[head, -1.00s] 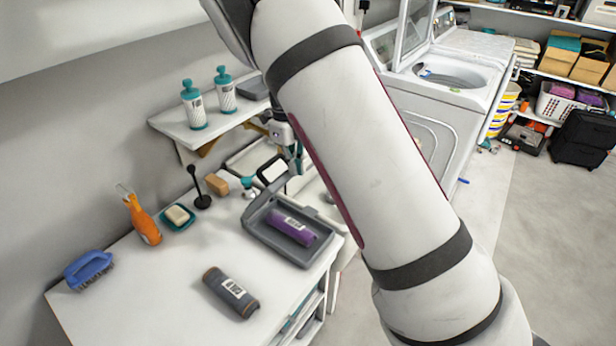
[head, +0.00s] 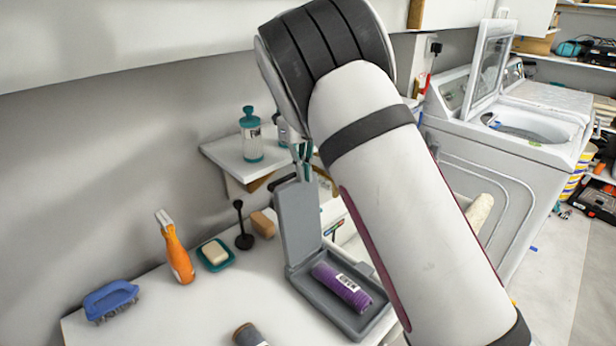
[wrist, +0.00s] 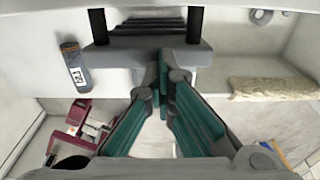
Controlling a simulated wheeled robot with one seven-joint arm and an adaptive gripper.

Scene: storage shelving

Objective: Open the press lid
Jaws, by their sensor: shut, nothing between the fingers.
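The grey press is on the white table in the head view, its lid (head: 298,222) standing roughly upright at the back of its base (head: 340,317). A purple roll (head: 341,286) lies in the open base. My gripper (head: 302,165) is at the top edge of the lid, partly hidden by my arm. In the wrist view its teal-padded fingers (wrist: 163,78) are shut and empty. Their tips are close to a grey edge (wrist: 120,57) that looks like the lid; I cannot tell whether they touch it.
A dark roll (head: 248,335), blue brush (head: 110,300), orange-handled tool (head: 175,247) and soap dish (head: 215,256) are on the table. A pump bottle (head: 251,135) stands on a small shelf behind. A washing machine (head: 480,190) is to the right.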

